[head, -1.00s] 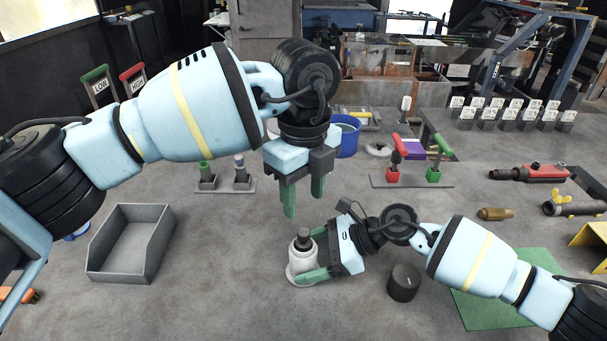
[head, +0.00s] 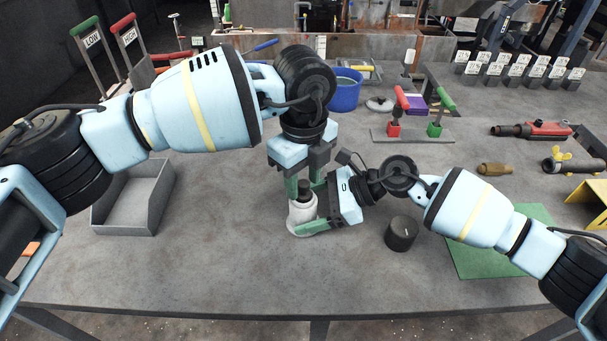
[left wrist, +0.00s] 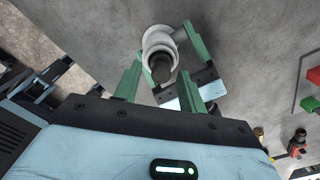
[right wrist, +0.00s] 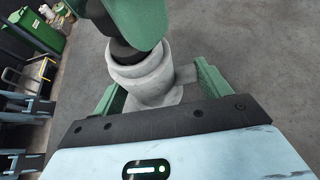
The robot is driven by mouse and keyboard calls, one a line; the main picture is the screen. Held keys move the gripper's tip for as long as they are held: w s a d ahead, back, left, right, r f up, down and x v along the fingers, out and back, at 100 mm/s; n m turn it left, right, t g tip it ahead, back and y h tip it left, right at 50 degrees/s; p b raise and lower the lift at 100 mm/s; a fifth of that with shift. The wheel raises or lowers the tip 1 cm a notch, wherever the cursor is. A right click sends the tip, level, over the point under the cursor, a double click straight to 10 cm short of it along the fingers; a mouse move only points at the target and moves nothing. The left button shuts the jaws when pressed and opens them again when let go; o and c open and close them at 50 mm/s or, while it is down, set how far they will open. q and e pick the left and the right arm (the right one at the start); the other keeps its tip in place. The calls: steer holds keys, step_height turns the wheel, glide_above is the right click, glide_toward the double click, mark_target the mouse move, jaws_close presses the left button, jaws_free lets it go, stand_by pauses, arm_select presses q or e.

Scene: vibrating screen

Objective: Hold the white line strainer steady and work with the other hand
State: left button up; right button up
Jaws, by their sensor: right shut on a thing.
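The white line strainer (head: 302,214) stands upright on the table in the head view, with a dark cap (head: 304,188) on top. My right gripper (head: 313,212) is shut on its white body from the right; the right wrist view shows the strainer (right wrist: 138,80) between its green fingers. My left gripper (head: 303,180) points down over the cap, fingers apart, one on each side of it. The left wrist view shows the cap (left wrist: 161,70) between those fingers; contact cannot be told. A left finger partly hides the cap in the right wrist view.
A dark cylinder (head: 400,234) stands right of the strainer, near my right arm. A grey open tray (head: 125,229) lies to the left. A green mat (head: 480,262) lies at right. A red-and-green-handled stand (head: 412,136) and blue bucket (head: 345,97) are behind. The front table area is clear.

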arm_select(q)
jaws_close()
arm_select(e)
steer(key=shift+s+f, duration=0.15)
steer(key=shift+f, duration=0.3)
arm_select(q)
steer(key=shift+r, duration=3.9)
step_height(320, 180, up, 7)
arm_select(e)
steer(key=o, duration=0.7)
steer(key=shift+o, duration=0.2)
steer(key=shift+r, duration=0.15)
